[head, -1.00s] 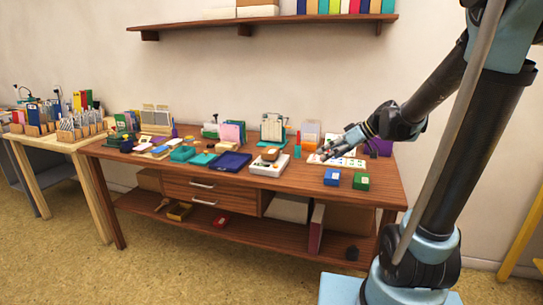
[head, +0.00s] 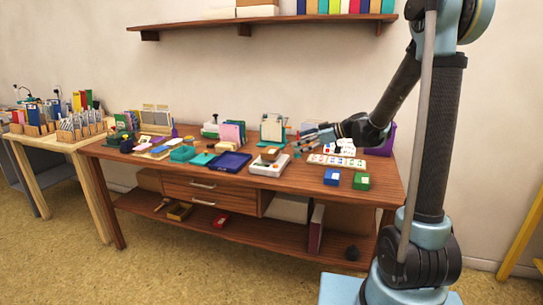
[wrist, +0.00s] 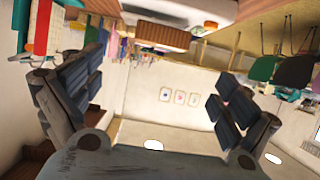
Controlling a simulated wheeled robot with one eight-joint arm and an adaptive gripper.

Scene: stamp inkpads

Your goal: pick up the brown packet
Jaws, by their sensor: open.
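The brown packet (head: 270,153) lies on top of a white tray-like stand (head: 276,170) near the middle of the table (head: 300,180) in the head view. In the wrist view, which looks upside down, a brown block that appears to be the packet (wrist: 157,33) shows at the top centre, by a pale surface. My gripper (head: 303,140) is in the head view, to the right of the packet and apart from it, pointing left. In the wrist view my gripper's fingers (wrist: 158,100) are spread wide, with nothing between them.
A navy tray (head: 230,162) lies left of the stand. A card holder (head: 273,128) stands behind. A blue box (head: 332,177) and a green box (head: 361,181) sit front right. A spotted sheet (head: 337,161) lies under my arm. A shelf (head: 210,25) hangs above.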

